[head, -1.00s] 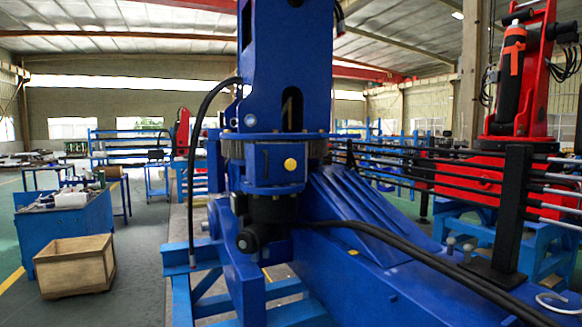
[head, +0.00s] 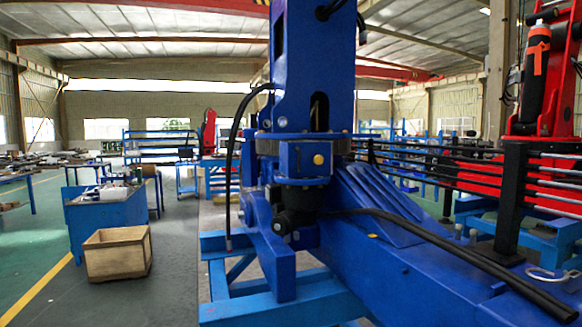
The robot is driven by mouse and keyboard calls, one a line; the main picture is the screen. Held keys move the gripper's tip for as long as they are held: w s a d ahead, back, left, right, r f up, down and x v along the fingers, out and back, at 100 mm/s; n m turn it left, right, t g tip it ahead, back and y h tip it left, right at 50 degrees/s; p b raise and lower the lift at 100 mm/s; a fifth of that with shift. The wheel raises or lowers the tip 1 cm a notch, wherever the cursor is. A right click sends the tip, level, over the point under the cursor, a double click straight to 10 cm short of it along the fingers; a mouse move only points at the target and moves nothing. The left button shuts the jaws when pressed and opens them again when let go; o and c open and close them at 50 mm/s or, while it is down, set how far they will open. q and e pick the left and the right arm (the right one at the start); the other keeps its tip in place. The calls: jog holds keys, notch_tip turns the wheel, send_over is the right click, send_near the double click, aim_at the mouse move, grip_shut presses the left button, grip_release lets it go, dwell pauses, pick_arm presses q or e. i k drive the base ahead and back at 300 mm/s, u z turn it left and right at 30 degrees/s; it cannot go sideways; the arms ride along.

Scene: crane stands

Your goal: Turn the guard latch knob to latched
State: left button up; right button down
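Neither of my grippers is in view. A large blue crane (head: 312,90) stands upright just right of the middle on a blue stand. A small round yellow disc (head: 318,159) is on the front of its blue joint housing; I cannot tell whether this is the guard latch knob. No other part can be made out clearly as the knob or its latch.
A wooden crate (head: 117,254) stands on the floor at the left, before a blue workbench (head: 100,222) with small items on it. A black hose (head: 450,247) runs over the blue beam. A red crane (head: 545,110) stands at the right. Clear floor lies at the lower left.

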aim_at(318, 159)
jog(key=u, duration=1.15)
jog(key=i, duration=1.1)
jog(key=z, duration=2.15)
